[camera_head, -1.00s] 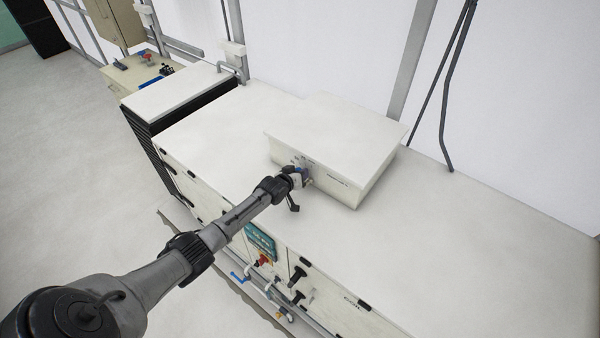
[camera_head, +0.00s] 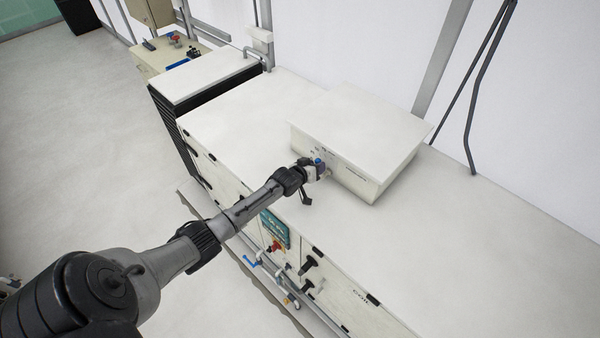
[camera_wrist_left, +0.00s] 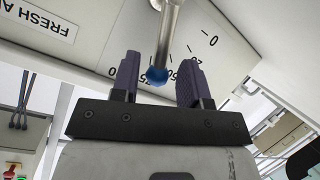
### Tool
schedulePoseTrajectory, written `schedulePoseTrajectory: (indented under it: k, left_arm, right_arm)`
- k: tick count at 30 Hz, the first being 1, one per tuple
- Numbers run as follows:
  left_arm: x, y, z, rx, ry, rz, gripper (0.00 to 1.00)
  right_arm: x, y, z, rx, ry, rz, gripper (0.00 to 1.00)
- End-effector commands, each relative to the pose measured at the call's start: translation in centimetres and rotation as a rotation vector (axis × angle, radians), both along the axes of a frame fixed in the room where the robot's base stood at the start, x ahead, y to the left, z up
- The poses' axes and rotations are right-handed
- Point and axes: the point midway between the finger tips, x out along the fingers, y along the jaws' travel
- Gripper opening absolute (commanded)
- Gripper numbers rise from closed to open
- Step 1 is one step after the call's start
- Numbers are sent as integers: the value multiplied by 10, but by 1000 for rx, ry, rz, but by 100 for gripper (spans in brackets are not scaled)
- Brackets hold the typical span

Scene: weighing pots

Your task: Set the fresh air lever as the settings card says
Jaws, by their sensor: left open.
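The fresh air lever (camera_wrist_left: 168,36) is a metal rod with a blue knob at its end in the left wrist view. Its knob (camera_wrist_left: 157,75) lies between the two fingers of my left gripper (camera_wrist_left: 160,62), which is open, with a gap visible on each side. Behind it is a white panel with a printed scale (camera_wrist_left: 205,48); a 0 is readable, and other numbers are partly hidden by the fingers and knob. A label (camera_wrist_left: 42,20) starting "FRESH A" is cut off by the frame. In the head view the gripper (camera_head: 320,172) is at the front of a white box. I cannot make out a settings card.
The white box (camera_head: 365,120) stands on a long white cabinet (camera_head: 480,235) with a bare top. The cabinet front carries a teal panel (camera_head: 274,228), a red knob and black handles. A black-sided unit (camera_head: 205,75) stands at the left end. The floor at left is clear.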

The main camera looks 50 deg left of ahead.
Motion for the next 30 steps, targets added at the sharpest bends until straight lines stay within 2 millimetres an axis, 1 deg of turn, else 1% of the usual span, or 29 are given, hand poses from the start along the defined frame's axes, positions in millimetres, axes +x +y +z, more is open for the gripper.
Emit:
schedulePoseTrajectory:
  k: [1,6,15,21,25,30]
  left_arm:
    - [-9,-2,3,-1,2,-1,41]
    - [-36,-7,15,1,0,0,41]
    - [-78,-16,33,1,0,0,41]
    - [-94,-19,40,1,-1,0,41]
    - [-100,-20,43,2,0,0,41]
    - [-102,-20,44,2,0,1,41]
  right_arm:
    - [0,0,3,1,0,-1,43]
    - [0,1,7,5,0,-4,43]
    - [0,2,8,8,-1,-6,43]
    - [0,2,8,8,-1,-5,43]
    - [0,2,7,5,0,-4,43]
    - [0,0,7,0,0,0,43]
